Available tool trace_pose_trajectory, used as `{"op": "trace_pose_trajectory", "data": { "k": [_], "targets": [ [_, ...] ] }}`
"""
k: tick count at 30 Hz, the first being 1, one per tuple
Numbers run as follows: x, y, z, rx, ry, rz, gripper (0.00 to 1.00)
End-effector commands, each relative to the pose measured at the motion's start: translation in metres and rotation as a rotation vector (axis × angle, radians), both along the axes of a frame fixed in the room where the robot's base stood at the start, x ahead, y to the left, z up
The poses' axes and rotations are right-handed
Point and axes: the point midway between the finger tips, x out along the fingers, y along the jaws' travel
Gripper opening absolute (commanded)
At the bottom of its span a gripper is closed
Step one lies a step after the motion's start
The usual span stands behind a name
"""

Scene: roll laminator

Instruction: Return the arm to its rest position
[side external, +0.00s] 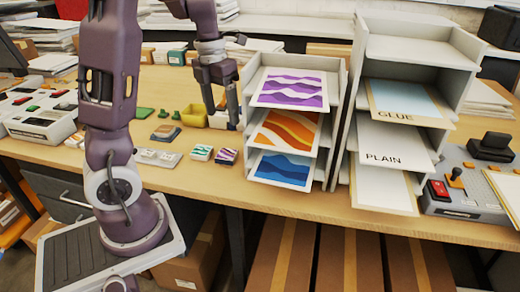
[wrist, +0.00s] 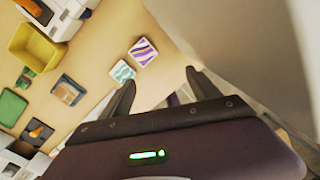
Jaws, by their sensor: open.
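My gripper (side external: 221,115) is above the wooden table, just left of the shelf rack with printed sheets. Its two fingers point down and stand apart with nothing visible between them. In the wrist view the open fingers (wrist: 160,78) reach up from the bottom. A tile with purple stripes (wrist: 142,51) and a tile with teal stripes (wrist: 122,72) lie on the table beyond the left finger. They also show below my gripper in the side view, as the purple tile (side external: 226,156) and the teal tile (side external: 201,152).
The printed-sheet rack (side external: 336,120) stands close to the right of my gripper, and a second rack (side external: 447,110) holds GLUE and PLAIN sheets. A yellow bin (side external: 194,116) is on the left. A control box (side external: 462,200) sits far right. Table front is fairly clear.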

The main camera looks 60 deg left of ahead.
Motion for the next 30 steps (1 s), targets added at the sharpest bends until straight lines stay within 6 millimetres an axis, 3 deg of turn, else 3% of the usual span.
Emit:
{"op": "trace_pose_trajectory", "data": {
  "k": [4,7,12,15,16,18,21,30],
  "targets": [
    [-0.029,-0.059,0.048,0.052,-0.183,-0.861,0.71],
    [-0.06,-0.096,0.072,0.216,-0.266,-1.542,0.71],
    [-0.09,-0.172,0.08,0.558,-0.273,-2.549,0.71],
    [-0.109,-0.197,0.076,0.756,-0.161,-2.984,0.71],
    [-0.113,-0.201,0.075,-0.781,0.119,2.998,0.71],
    [-0.119,-0.208,0.072,-0.769,0.039,2.832,0.71],
    [-0.123,-0.212,0.07,-0.756,-0.006,2.738,0.71],
    [-0.123,-0.212,0.07,-0.755,-0.006,2.735,0.71]
  ]
}}
